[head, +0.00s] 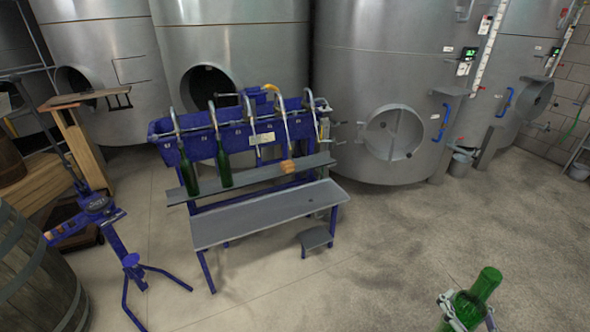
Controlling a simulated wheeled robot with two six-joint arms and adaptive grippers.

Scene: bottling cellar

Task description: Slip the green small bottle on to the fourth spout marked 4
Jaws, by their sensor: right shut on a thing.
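A green bottle (484,287) is in the bottom right corner, tilted with one end up to the right. My right gripper (466,311) is shut around it, and its lower part is cut off by the picture edge. The blue filler (194,148) stands well away, up and to the left, with several curved metal spouts in a row. The fourth spout from the left (284,117) has no bottle on it; its number is too small to read. Green bottles hang at the first spout (188,172) and second spout (223,165). My left gripper is out of view.
A grey shelf (265,213) runs along the filler's front, with a small grey step (314,238) by it. A tan object (287,167) is below the fourth spout. A blue tripod device (130,262) and barrel (35,270) stand left. Floor between gripper and filler is clear.

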